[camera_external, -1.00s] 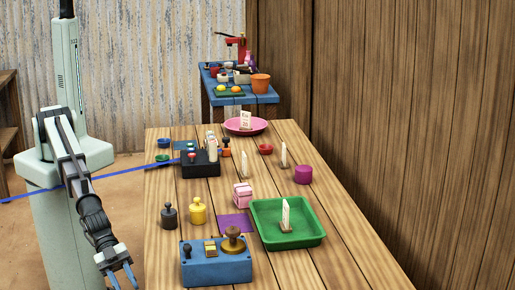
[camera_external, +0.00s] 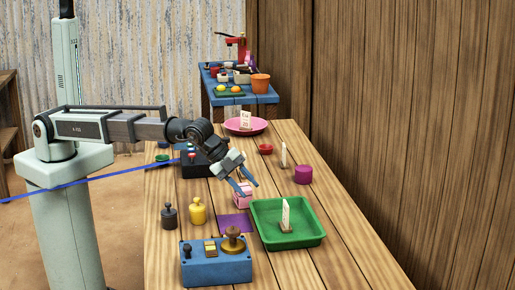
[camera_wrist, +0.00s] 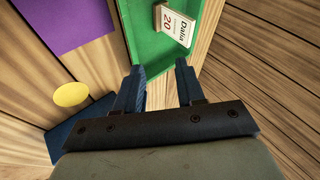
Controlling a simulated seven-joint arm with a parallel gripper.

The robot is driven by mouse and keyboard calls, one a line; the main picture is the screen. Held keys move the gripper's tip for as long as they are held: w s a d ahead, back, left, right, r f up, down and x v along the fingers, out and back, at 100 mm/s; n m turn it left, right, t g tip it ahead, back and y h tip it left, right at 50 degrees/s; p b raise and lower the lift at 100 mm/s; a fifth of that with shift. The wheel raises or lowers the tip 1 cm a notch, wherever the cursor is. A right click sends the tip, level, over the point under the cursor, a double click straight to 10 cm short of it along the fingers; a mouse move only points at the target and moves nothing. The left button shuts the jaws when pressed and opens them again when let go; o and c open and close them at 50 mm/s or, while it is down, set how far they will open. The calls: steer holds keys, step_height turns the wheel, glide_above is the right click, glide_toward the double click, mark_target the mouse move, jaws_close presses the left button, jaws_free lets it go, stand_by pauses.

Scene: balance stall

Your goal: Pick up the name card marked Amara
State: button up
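Several upright name cards show. One card (camera_external: 286,215) stands in the green tray (camera_external: 318,240); in the wrist view this card (camera_wrist: 175,25) reads "Dalia" with 20 below. Another card (camera_external: 283,155) stands right of centre, its writing unreadable here. A card (camera_external: 245,121) stands at the pink plate (camera_external: 258,128); its name is too small to read. I cannot read "Amara" on any card.
A blue box (camera_external: 215,268) with knobs stands at the front. A dark weight (camera_external: 169,215) and a yellow weight (camera_external: 197,211) stand left. A purple mat (camera_external: 234,225) lies by the tray. Bare planks lie front right.

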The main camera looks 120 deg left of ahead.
steer(key=s+a+g, duration=0.2)
steer(key=s+a, duration=0.3)
steer(key=a, duration=0.4)
steer(key=s+a+g, duration=0.3)
steer(key=s+a, duration=0.2)
steer(key=a, duration=0.5)
step_height(320, 180, up, 2)
steer(key=g+h, duration=0.3)
glide_above(243, 152)
steer(key=w+d, duration=0.1)
steer(key=f, duration=0.7)
steer(key=shift+d+f, duration=0.2)
steer(key=shift+w+a+f, duration=0.1)
steer(key=shift+f, duration=1.3)
steer(key=shift+w+a+f, duration=0.1)
steer(key=shift+f, duration=1.25)
steer(key=shift+s, duration=0.1)
jaws_close()
